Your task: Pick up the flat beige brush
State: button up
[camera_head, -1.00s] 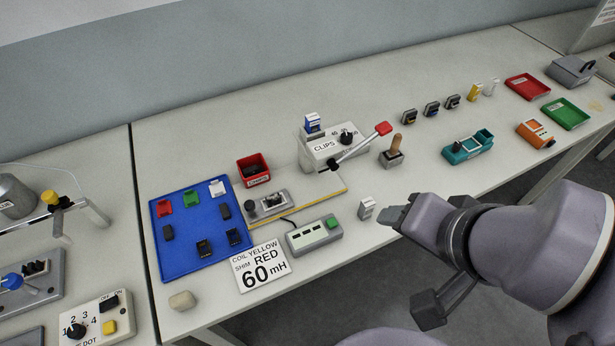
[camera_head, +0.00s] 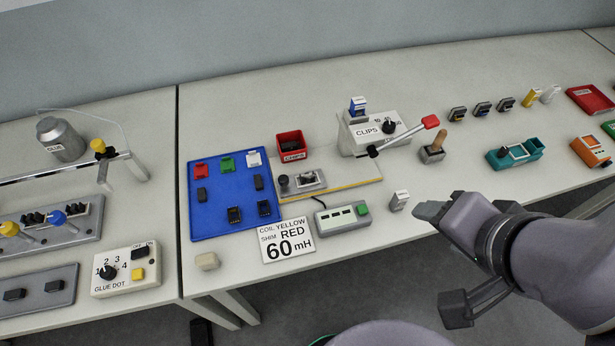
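A wooden-handled tool (camera_head: 435,147) stands behind my gripper.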

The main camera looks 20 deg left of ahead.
aim_at(436, 149)
jog(key=i+l+u, duration=0.45)
jog(key=u, duration=0.3)
jog(key=i+l+u, duration=0.15)
jog(key=l+u, duration=0.2)
